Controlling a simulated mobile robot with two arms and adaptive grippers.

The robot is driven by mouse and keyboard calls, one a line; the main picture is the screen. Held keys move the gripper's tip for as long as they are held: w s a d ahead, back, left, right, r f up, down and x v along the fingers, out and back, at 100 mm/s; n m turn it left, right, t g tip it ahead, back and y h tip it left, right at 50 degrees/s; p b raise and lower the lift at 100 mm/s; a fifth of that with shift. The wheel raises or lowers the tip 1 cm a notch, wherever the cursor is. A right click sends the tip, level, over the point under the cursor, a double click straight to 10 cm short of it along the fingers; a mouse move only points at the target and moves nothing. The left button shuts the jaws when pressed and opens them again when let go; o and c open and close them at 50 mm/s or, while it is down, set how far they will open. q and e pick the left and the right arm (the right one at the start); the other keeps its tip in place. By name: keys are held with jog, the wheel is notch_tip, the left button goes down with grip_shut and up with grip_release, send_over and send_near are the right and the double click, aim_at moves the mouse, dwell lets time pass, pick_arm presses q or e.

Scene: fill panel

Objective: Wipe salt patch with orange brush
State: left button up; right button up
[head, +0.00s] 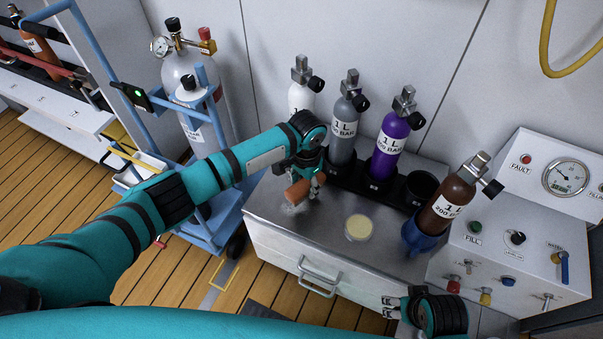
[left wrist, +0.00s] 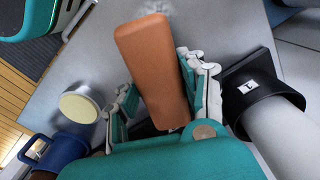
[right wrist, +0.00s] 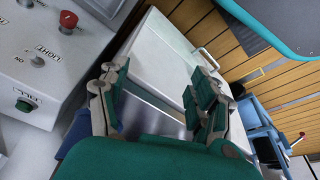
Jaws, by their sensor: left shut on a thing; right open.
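My left gripper (head: 306,181) is shut on the orange brush (head: 297,193) over the left end of the metal worktop. In the left wrist view the brush (left wrist: 152,68) is a long orange block between the fingers. The salt patch (head: 291,208) is a faint whitish smear at the brush's lower end; it also shows at the top of the left wrist view (left wrist: 156,7). Whether the brush touches the worktop is unclear. My right gripper (head: 392,307) is open and empty at the worktop's front right; its spread fingers show in the right wrist view (right wrist: 157,80).
A round cream-topped dish (head: 359,227) stands mid-worktop. Several small cylinders, including a purple one (head: 390,147), stand in a black rack behind. A brown cylinder (head: 444,205) leans in a blue holder (head: 420,238) beside the fill panel (head: 500,262). The worktop front (head: 350,262) is bare.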

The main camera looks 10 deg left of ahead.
pick_arm(q)
jog(key=shift+r+p, duration=1)
jog(key=shift+p, duration=0.1)
jog(key=shift+r+p, duration=0.65)
jog(key=shift+p, duration=0.2)
pick_arm(e)
jog(key=s+d+f, duration=0.1)
jog(key=s+f, duration=0.3)
jog(key=f, duration=0.9)
jog(key=shift+s+g, duration=0.15)
jog(key=shift+g, duration=0.25)
jog(key=shift+d+f, duration=0.1)
pick_arm(q)
jog(key=shift+r, duration=0.1)
